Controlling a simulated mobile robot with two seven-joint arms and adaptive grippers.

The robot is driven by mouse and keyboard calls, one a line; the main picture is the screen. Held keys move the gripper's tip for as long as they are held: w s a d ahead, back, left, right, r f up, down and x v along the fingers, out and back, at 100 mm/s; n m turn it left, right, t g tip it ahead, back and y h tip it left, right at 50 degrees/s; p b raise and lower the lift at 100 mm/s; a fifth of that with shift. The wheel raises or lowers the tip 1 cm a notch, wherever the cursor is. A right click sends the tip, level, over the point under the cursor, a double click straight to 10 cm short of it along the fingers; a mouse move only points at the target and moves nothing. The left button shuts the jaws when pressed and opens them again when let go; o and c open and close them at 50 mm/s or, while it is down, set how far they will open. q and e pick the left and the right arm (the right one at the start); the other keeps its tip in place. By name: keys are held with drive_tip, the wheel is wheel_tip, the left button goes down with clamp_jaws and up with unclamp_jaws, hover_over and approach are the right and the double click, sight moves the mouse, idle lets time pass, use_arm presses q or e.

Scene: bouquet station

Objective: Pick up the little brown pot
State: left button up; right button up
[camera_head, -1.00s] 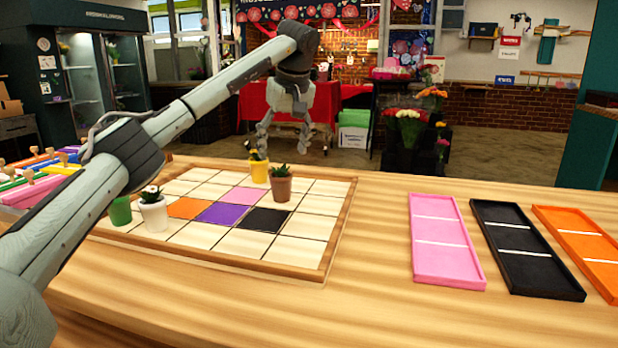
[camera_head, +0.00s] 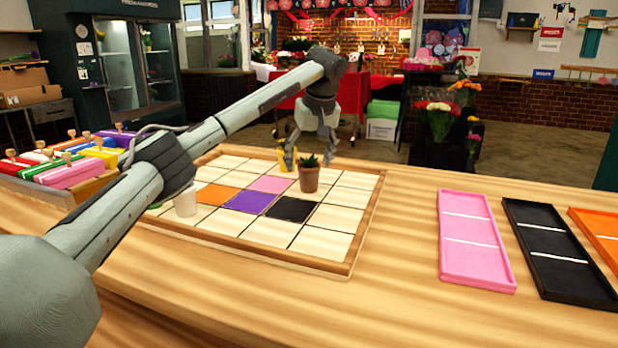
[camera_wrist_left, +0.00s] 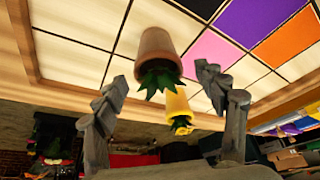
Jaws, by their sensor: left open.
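The little brown pot (camera_head: 309,179), with a dark green plant, stands upright on the tiled board (camera_head: 352,236). My left gripper (camera_head: 310,164) is open, just above and behind the pot in the head view. In the left wrist view the brown pot (camera_wrist_left: 157,50) appears between and just beyond the spread fingertips of my left gripper (camera_wrist_left: 162,78), with no visible contact. A yellow pot (camera_wrist_left: 176,103) with a plant is close beside it; in the head view it is partly hidden by a finger. My right gripper is not in view.
A white pot (camera_head: 186,203) stands on the board's left side, partly covered by my left arm. Pink (camera_head: 475,240) and black (camera_head: 560,258) trays lie at right, with an orange one at the edge. Colored boxes (camera_head: 68,172) sit at left. The front table is clear.

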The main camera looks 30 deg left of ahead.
use_arm(q)
drive_tip(key=c, duration=1.5)
drive_tip(key=shift+r, duration=0.1)
drive_tip(key=shift+c, duration=0.2)
